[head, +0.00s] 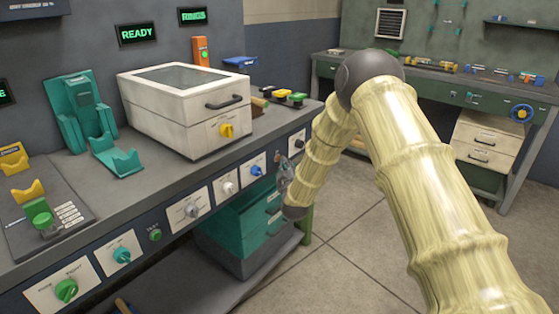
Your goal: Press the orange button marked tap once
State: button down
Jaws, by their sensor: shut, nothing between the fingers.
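My gripper (283,174) is a small grey shape at the end of my pale ribbed arm, just off the front face of the bench near its right end. It is shut and empty. It is small in the picture and partly hidden by my wrist. I cannot make out an orange button marked tap; labels on the front panels are too small to read. A small red control (277,156) shows on the bench front close above my gripper. A blue knob (256,170) is on the panel left of it.
A white lidded box (180,115) with a yellow knob stands on the bench (165,187). An orange upright device (201,51) with a green light is behind it. Teal drawers (240,228) sit below. Open floor (350,225) lies right, before a second bench (440,85).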

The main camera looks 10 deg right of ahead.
dwell(0.6)
jog(key=shift+s+d, duration=0.4)
jog(key=shift+s, duration=0.15)
jog(key=s+d, duration=0.1)
jog(key=s, duration=0.1)
jog(key=s+d+p, duration=0.1)
jog(key=s+d, duration=0.1)
dwell(0.6)
jog(key=shift+f, duration=0.1)
dwell(0.4)
